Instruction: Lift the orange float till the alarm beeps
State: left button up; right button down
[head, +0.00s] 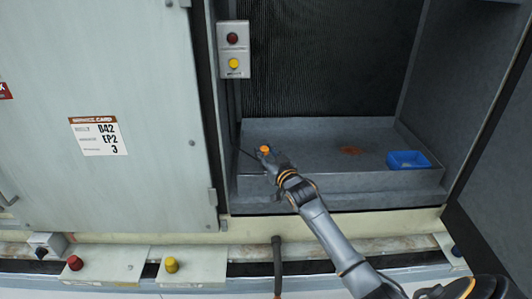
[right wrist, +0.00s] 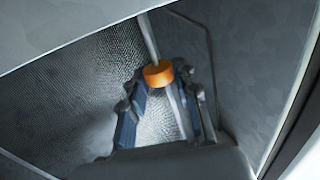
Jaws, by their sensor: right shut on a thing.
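The orange float (head: 264,149) is at the left end of the grey pan inside the open cooler. In the right wrist view the float (right wrist: 158,74) is a short orange cylinder on a thin pale rod, between my fingertips. My right gripper (head: 268,153) reaches in from the lower right and is shut on the float. The alarm box (head: 233,49) hangs on the left post above, with a dark red lamp (head: 232,38) over a yellow button (head: 234,63). The red lamp looks unlit. My left gripper is not in view.
The grey pan (head: 330,183) has a front lip below my arm. A blue tray (head: 408,160) and a rusty stain lie at its right. A closed panel (head: 100,110) with a service card fills the left. Red (head: 75,263) and yellow (head: 171,265) knobs sit on the front ledge.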

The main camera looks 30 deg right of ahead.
notch_tip(320, 180, up, 2)
jog(key=shift+r+p, duration=0.2)
jog(key=shift+p, duration=0.5)
jog(key=c, duration=1)
grip_release()
jog(key=shift+f, duration=0.1)
jog(key=s, duration=0.4)
jog(key=s+a, duration=0.1)
jog(key=s, duration=0.3)
jog(key=s+a, duration=0.1)
jog(key=s, duration=0.3)
jog(key=shift+w, duration=0.1)
